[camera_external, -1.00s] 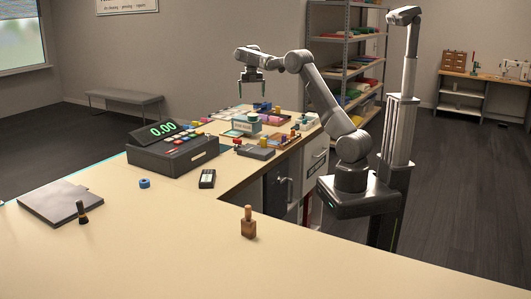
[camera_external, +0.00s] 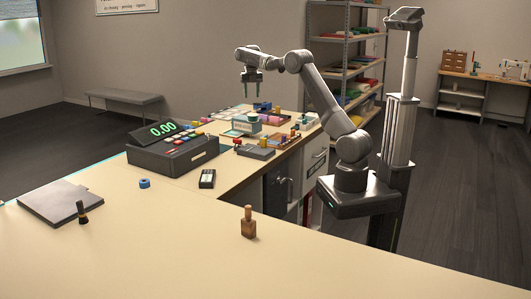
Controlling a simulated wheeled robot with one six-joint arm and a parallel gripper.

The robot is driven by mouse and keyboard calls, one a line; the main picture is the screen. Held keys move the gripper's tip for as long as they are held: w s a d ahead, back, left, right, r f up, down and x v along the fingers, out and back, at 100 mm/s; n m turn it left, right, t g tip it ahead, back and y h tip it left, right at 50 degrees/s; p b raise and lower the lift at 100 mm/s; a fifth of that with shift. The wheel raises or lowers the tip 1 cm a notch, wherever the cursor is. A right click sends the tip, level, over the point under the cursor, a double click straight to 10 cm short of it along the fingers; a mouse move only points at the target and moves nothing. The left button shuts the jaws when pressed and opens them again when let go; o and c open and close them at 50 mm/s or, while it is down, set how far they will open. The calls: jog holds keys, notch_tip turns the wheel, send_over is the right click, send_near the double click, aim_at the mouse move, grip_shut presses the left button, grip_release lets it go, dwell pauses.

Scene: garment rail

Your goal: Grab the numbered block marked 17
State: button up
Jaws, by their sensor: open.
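Several small coloured blocks (camera_external: 264,106) stand and lie on the far part of the counter. They are too small in this view for any number to be read, so I cannot tell which one is marked 17. My gripper (camera_external: 251,94) is open and empty, pointing down. It hangs in the air above the far part of the counter, apart from the things on it.
A cash register (camera_external: 173,155) with a green display stands left of the blocks. A grey tray (camera_external: 255,152) and a box (camera_external: 246,124) are near the blocks.

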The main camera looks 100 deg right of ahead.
jog(key=w+a+f+m+t+b, duration=0.1)
jog(key=w+a+b, duration=0.2)
jog(key=w+a, duration=1)
jog(key=w+a+m+t+b, duration=0.1)
jog(key=w+a+m+b, duration=0.1)
jog(key=w+a, duration=1.1)
jog(key=m+t+y+b, duration=0.3)
jog(key=m+y+b, duration=0.25)
jog(key=b, duration=0.25)
send_over(248, 206)
jog(key=s+d, duration=0.5)
notch_tip(248, 206, down, 5)
jog(key=shift+m+h, duration=0.25)
jog(key=shift+h, duration=0.2)
jog(key=p+x, duration=0.1)
jog(key=x, duration=1.3)
jog(key=shift+a+r, duration=0.1)
jog(key=shift+a, duration=0.05)
